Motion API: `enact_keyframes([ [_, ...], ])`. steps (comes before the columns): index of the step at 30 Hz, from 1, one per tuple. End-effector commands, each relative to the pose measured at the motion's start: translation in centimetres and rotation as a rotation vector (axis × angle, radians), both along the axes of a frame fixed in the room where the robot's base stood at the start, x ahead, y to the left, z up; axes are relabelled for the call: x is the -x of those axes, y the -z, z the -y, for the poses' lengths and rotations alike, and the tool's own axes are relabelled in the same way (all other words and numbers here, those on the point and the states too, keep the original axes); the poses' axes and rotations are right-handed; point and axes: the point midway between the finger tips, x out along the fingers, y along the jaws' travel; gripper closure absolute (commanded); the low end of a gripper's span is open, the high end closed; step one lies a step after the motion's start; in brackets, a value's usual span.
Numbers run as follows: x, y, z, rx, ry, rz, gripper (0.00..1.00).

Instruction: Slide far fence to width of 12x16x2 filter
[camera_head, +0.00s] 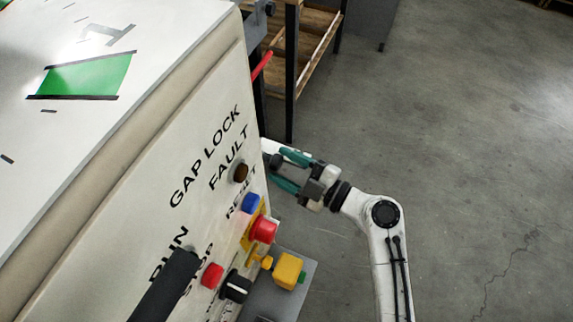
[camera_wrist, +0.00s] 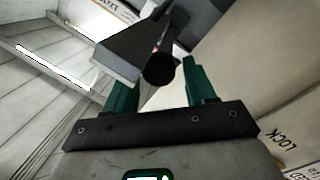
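My gripper (camera_head: 275,169) is at the right side of the white machine in the head view, its two green fingers apart and pointing towards the machine. In the wrist view my gripper (camera_wrist: 160,82) has a dark grey angular piece with a round black end (camera_wrist: 158,68) in front of and partly between its fingers. The piece overlaps the left fingertip; I cannot tell whether they touch. Whether this piece belongs to the far fence is unclear. I cannot make out the fence or the 12x16x2 filter for sure in either view.
A control panel (camera_head: 205,185) reads GAP LOCK, FAULT and RESET, with a red button (camera_head: 263,229) sticking out close to my arm. A yellow block (camera_head: 288,269) stands below. A shelf rack (camera_head: 292,70) is behind. The floor (camera_head: 470,130) at right is clear.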

Motion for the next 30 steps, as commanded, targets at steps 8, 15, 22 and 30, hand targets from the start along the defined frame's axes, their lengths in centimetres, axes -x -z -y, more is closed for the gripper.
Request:
enact_keyframes([
  [8, 0.0, 0.0, 0.0, 0.000, 0.000, 0.000, 0.72],
  [15, 0.0, 0.0, 0.0, 0.000, 0.000, -0.001, 0.95],
  [22, 0.0, 0.0, 0.0, 0.000, 0.000, -0.001, 1.00],
  [30, 0.8, 0.6, 2.6, -0.004, 0.004, 0.002, 1.00],
])
